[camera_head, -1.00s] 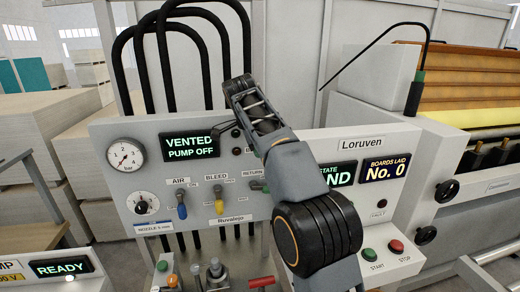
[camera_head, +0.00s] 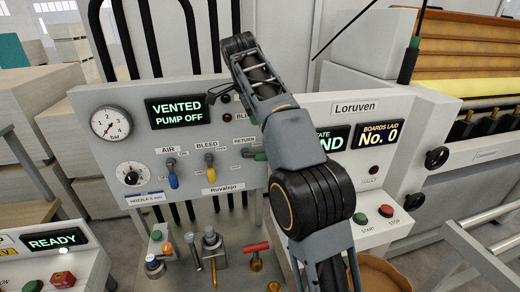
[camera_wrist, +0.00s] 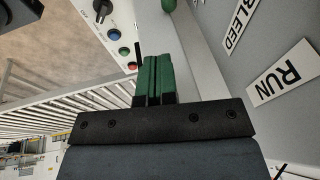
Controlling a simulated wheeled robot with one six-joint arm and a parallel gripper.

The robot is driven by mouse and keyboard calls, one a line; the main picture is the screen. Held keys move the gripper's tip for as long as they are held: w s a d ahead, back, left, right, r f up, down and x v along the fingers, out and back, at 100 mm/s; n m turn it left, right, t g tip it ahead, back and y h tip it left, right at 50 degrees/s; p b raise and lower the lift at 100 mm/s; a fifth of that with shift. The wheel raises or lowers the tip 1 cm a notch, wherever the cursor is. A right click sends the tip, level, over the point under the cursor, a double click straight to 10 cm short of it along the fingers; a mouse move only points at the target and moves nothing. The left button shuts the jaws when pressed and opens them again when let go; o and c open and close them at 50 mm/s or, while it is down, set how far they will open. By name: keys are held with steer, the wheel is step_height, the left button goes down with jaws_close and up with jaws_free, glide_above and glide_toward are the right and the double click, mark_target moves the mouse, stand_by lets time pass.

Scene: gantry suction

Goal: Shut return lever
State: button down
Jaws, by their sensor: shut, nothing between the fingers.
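The return lever (camera_head: 258,155) is a small green-gripped lever on the grey panel. It sits under the RETURN label, right of the yellow bleed lever (camera_head: 210,160). My arm covers its right side, so its full position is unclear. In the wrist view, my gripper (camera_wrist: 157,62) is shut, its two green fingers together with nothing between them. A green rounded tip (camera_wrist: 168,5) at the top edge of that view lies beyond the fingers, apart from them. It may be the lever's grip. In the head view my arm hides the fingertips.
The blue air lever (camera_head: 172,173) is at the left. The display (camera_head: 180,112) reads VENTED, PUMP OFF. BLEED and RUN labels (camera_wrist: 281,72) show on the panel in the wrist view. Start and stop buttons (camera_head: 373,217) sit low right. Valves and a red T-handle (camera_head: 256,247) stand below.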

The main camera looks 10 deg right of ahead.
steer(key=b, duration=0.2)
glide_above(263, 155)
steer(key=s, duration=0.2)
step_height(263, 155, down, 9)
steer(key=shift+w+a+f+p, duration=0.25)
steer(key=shift+a+f, duration=0.05)
steer(key=shift+f, duration=0.3)
steer(key=shift+w+a+f+p, duration=0.2)
steer(key=shift+w+a+f, duration=0.05)
steer(key=shift+f, duration=0.35)
steer(key=shift+w+f, duration=0.25)
steer(key=shift+f, duration=0.25)
steer(key=shift+a, duration=0.1)
steer(key=shift+d+f, duration=0.3)
steer(key=shift+r, duration=0.1)
steer(key=p+v, duration=0.2)
steer(key=v, duration=1.1)
steer(key=shift+r, duration=0.35)
steer(key=shift+a, duration=0.1)
